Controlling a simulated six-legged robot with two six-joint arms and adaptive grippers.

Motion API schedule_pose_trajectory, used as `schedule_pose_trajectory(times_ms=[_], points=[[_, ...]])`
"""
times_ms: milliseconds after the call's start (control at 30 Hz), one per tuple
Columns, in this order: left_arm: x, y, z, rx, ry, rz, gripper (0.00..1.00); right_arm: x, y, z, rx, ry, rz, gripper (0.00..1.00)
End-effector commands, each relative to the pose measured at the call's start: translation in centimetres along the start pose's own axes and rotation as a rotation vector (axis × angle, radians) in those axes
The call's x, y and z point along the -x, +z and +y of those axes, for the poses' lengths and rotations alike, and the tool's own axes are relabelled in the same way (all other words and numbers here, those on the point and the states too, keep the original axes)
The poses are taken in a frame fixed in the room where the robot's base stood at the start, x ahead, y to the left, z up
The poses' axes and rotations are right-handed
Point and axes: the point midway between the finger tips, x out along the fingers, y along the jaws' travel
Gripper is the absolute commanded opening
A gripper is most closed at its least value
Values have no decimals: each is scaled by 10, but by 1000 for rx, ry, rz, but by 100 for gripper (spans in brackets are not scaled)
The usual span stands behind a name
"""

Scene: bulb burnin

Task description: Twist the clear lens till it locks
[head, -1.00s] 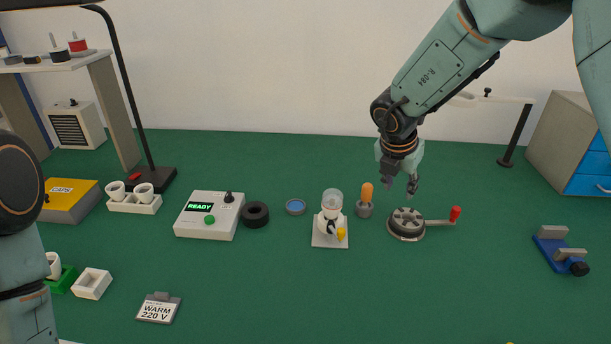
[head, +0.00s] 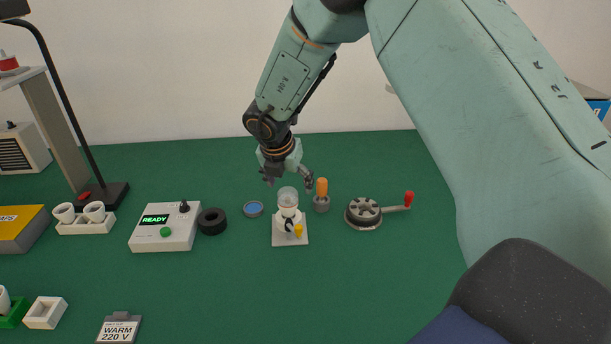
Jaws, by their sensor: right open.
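The clear lens (head: 288,196) is a small see-through cylinder. It sits upright on a white lamp holder (head: 290,239) with a square base, a dark part and a yellow part at its front. My right gripper (head: 288,183) is open and hangs just above and behind the lens, its fingers pointing down and spread to either side. I cannot tell if a finger touches the lens. My left gripper is not in view.
An orange-handled tool in a grey cup (head: 321,203) stands close right of the lens, with a crank wheel (head: 363,213) beyond. To the left are a blue-topped disc (head: 253,209), a black ring (head: 211,221) and a box reading READY (head: 165,227).

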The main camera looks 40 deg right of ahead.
Motion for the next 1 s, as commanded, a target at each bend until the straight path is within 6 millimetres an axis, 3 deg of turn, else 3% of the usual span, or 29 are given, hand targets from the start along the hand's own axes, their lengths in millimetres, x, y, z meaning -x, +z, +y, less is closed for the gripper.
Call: schedule_pose_trajectory(times_ms=[100, 300, 700, 1000], points=[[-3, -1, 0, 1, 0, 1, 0, -21, 0, -2, -5, -2, 1, 75], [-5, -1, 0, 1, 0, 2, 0, -42, 3, -7, -10, -3, 1, 75], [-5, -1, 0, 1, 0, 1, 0, -48, 3, -6, -9, -2, -1, 75], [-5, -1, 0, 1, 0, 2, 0, -48, 2, -5, -7, -1, 0, 49]])
